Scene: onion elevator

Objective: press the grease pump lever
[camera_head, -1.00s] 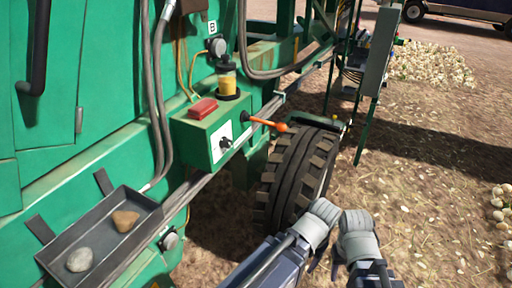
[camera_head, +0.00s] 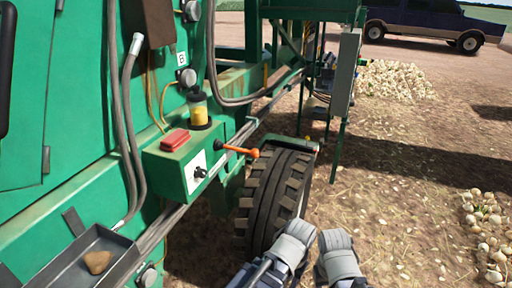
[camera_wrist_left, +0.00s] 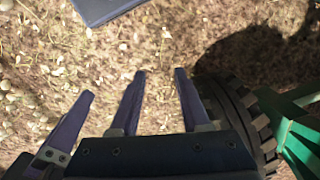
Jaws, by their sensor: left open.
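The lever with an orange handle (camera_head: 240,151) sticks out to the right from the green box (camera_head: 170,172) on the machine's side. A clear reservoir with yellow grease (camera_head: 199,113) stands above the box. My two arms enter at the bottom of the head view, below and right of the lever and apart from it; no fingertips show there. In the left wrist view my left gripper (camera_wrist_left: 135,85) is open and empty above bare ground, with the tyre to its right. The lever is not in that view. My right gripper is not seen.
A big black tyre (camera_head: 273,200) stands just below the lever. A red button (camera_head: 175,140) and a black knob (camera_head: 200,172) are on the box. Hoses run down the green panel (camera_head: 80,120). A metal tray (camera_head: 75,262) holds a stone. Open ground lies right, with onions (camera_head: 485,222).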

